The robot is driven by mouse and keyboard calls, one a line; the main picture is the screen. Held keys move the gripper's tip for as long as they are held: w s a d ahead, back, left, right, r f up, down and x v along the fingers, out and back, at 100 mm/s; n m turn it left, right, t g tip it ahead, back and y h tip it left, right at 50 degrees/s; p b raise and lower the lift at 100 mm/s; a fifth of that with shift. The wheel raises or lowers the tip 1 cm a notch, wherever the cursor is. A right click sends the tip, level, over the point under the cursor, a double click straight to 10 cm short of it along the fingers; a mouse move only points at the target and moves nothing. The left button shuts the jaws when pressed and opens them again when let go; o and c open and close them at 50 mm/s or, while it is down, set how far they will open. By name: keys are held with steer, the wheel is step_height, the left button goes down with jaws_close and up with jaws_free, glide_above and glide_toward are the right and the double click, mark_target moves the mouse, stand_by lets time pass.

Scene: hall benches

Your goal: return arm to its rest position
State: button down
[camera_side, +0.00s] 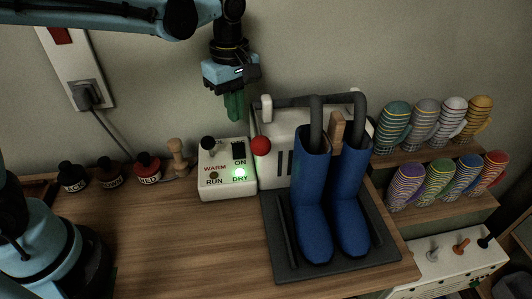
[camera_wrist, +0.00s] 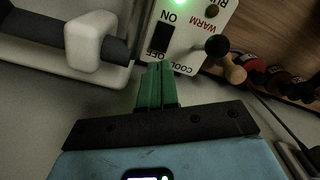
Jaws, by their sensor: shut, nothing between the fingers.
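My gripper (camera_side: 235,117) hangs from the blue arm, pointing down, in the upper middle of the side view. Its green fingers are together with nothing between them. It is in the air above the white control box (camera_side: 227,172) and left of the boot dryer (camera_side: 278,130). In the wrist view the gripper (camera_wrist: 160,66) shows its two green fingers side by side. The control box (camera_wrist: 180,35) lies beyond the fingertips there, with a black-knobbed lever (camera_wrist: 217,46) and a lit green lamp. No gap to the box can be measured.
Two blue boots (camera_side: 313,200) stand on the dryer's dark mat (camera_side: 290,268), under its bent pipes. A red ball knob (camera_side: 260,146) sticks out at the dryer's left. Several dark bottles (camera_side: 110,172) and a wooden peg (camera_side: 178,157) stand left. Striped mitts (camera_side: 425,125) fill shelves at right.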

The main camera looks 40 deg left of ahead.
steer(key=shift+s, duration=0.1)
steer(key=s+a+m+t, duration=0.7)
steer(key=s+m, duration=0.4)
steer(key=m, duration=0.4)
steer(key=shift+a+r, duration=0.2)
steer(key=shift+r, duration=0.05)
steer(key=shift+w, duration=0.1)
steer(key=w+d+r+m+g+h, duration=0.1)
steer(key=w+d+r+m+g, duration=0.1)
steer(key=w+d+m, duration=0.4)
steer(key=shift+w+r+m+g, duration=0.15)
steer(key=shift+w+m+g, duration=0.75)
steer(key=shift+w+m, duration=0.45)
